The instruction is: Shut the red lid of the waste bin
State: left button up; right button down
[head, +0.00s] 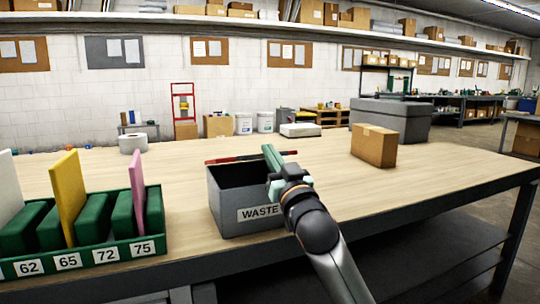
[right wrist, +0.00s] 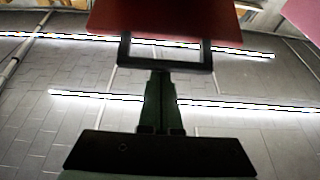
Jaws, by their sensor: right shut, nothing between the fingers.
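The grey waste bin (head: 228,211), labelled WASTE, stands on the bench with its top open. Its red lid (head: 226,160) shows in the head view as a thin, nearly edge-on strip at the bin's back, partly hidden by my right gripper (head: 268,150). That gripper is shut and empty, at the bin's right side, its fingers reaching up to the lid strip. In the right wrist view the lid's red face (right wrist: 165,18) is overhead, with a dark rectangular loop below it. The shut fingertips (right wrist: 160,73) appear at the loop's lower bar; I cannot tell whether they touch. My left gripper is out of view.
A green rack (head: 135,249) with upright coloured panels stands left of the bin. A cardboard box (head: 372,147) stands on the bench to the right. A white roll (head: 132,143) is at the back left edge. The bench (head: 440,172) is clear right of the box.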

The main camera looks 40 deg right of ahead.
pick_arm(q)
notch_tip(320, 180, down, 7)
jog(key=b, duration=0.6)
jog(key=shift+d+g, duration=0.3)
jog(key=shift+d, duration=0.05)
pick_arm(e)
notch_tip(320, 180, down, 9)
jog(key=s, duration=0.1)
jog(key=shift+s+a+h, duration=0.15)
jog(key=shift+h, duration=0.15)
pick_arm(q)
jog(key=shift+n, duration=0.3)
pick_arm(e)
jog(key=shift+f, duration=0.15)
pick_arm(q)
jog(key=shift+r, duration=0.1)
pick_arm(e)
notch_tip(320, 180, up, 5)
jog(key=p, duration=0.5)
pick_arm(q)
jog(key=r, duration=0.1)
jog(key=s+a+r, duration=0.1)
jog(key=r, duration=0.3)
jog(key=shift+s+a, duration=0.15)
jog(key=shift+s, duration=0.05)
pick_arm(e)
jog(key=s+a+f, duration=0.2)
jog(key=s+f, duration=0.4)
jog(key=s, duration=0.2)
jog(key=shift+t, duration=0.4)
